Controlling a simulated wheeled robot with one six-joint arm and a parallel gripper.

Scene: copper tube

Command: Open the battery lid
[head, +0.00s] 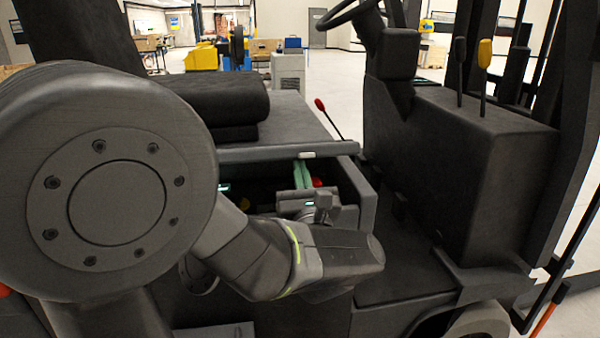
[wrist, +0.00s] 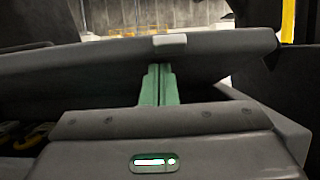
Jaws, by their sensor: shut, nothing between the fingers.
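The battery lid (head: 265,152) is a dark panel on the forklift, with a black seat on top. Its front edge stands above the compartment, leaving a dark gap beneath. A small pale handle tab (head: 307,155) sits on that edge; it also shows in the wrist view (wrist: 170,40). My gripper (head: 300,164) has green fingers, shut and empty, pointing at the lid just below the tab. In the wrist view the fingertips (wrist: 158,68) lie against or just under the lid's edge; contact is unclear. My wrist hides part of the compartment.
The battery compartment (head: 362,195) shows a red part (head: 317,182) inside, and yellow parts (wrist: 40,134) appear at left in the wrist view. A steering wheel (head: 345,12) and a console with levers (head: 455,140) stand to the right. A red-knobbed lever (head: 328,118) rises beside the lid.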

